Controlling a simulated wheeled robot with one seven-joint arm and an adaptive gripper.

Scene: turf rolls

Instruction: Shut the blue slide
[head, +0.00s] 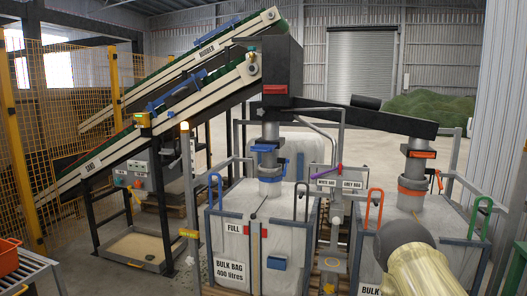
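The blue slide (265,147) sits across the grey spout under the dark hopper (282,70), above the left bulk bag (233,247). A blue part sticks out to the left of the spout; I cannot tell from here whether the slide is open or shut. My arm shows at the lower right, well right of and nearer than the blue slide. My gripper does not show.
An orange slide (416,154) is on the right spout. Blue, orange and green hooped handles rise from the bag frames. Open floor lies behind, towards a roller door (361,65).

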